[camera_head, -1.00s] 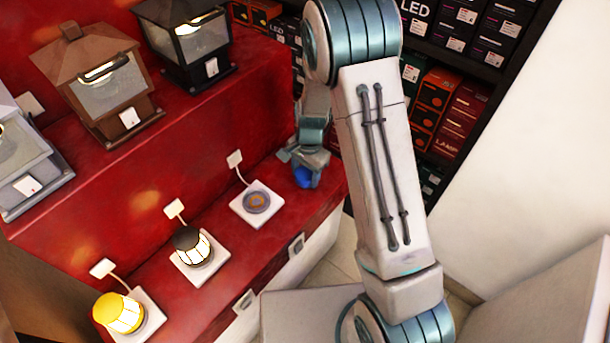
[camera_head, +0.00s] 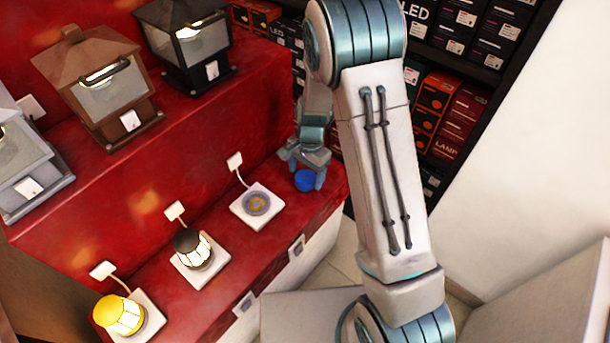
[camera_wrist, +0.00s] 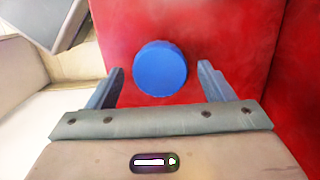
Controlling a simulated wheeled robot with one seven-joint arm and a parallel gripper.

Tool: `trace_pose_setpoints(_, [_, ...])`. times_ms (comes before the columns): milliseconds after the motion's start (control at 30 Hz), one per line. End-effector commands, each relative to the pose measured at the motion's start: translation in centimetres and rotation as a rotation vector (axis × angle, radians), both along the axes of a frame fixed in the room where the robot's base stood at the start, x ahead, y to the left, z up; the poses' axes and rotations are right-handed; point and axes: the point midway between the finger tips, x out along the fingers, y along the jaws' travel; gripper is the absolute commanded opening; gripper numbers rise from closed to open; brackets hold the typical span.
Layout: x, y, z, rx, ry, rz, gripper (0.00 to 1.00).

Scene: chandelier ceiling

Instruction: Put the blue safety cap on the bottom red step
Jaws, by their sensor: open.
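The blue safety cap (camera_head: 305,181) rests on the bottom red step (camera_head: 285,218), near its right end in the head view. In the wrist view the round blue cap (camera_wrist: 160,68) lies flat on the red surface, just beyond and between the fingertips. My gripper (camera_head: 306,172) is over the cap with its fingers apart. In the wrist view my gripper (camera_wrist: 161,75) is open, with a gap on each side of the cap, and neither finger touches it.
White square plates stand along the step: an empty one with a ring (camera_head: 257,204), one with a black lamp (camera_head: 191,247) and one with a yellow lamp (camera_head: 118,314). Large lanterns (camera_head: 103,85) stand on the upper step. Boxed lamps (camera_head: 456,120) fill shelves behind my arm.

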Motion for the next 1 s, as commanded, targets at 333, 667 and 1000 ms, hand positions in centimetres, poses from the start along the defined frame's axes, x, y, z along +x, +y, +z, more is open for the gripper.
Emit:
trace_pose_setpoints(333, [0.7,-0.6,7.7,0.000,-0.004,0.001,0.75])
trace_pose_setpoints(667, [0.5,-1.2,11.1,0.005,-0.011,0.019,0.75])
trace_pose_setpoints(1000, [-5.4,-4.8,18.5,0.026,-0.112,0.264,0.75])
